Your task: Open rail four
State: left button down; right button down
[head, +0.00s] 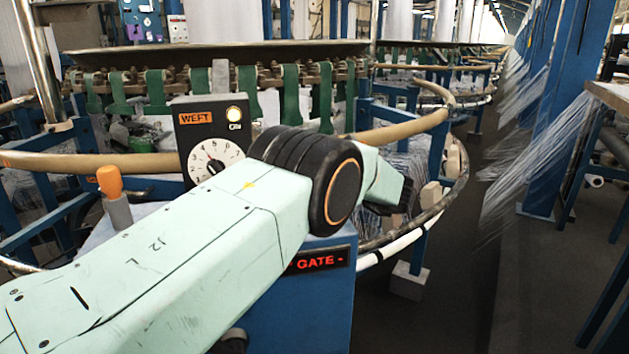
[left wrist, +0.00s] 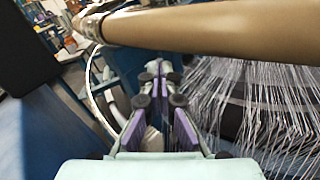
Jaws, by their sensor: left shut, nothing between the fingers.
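A tan tubular rail (head: 410,130) curves around the front of the loom, and another stretch of it (head: 90,162) runs at the left. I cannot tell which part is rail four. My left arm reaches across the control box from the left and hides part of the rail. My left gripper (left wrist: 155,75) is shut and empty, its purple-sided fingers together. In the left wrist view the rail (left wrist: 210,28) crosses beyond and above the fingertips, with no clear contact. In the head view the gripper is mostly hidden behind my arm. My right gripper is not in view.
A black WEFT panel (head: 208,125) carries a white dial and a lit button. An orange-topped handle (head: 110,182) stands at the left. White threads (left wrist: 275,100) hang below the rail. The aisle floor (head: 450,290) at right is clear.

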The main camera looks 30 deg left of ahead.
pick_arm(q)
jog(key=shift+w+a, duration=0.15)
jog(key=shift+a, duration=1.05)
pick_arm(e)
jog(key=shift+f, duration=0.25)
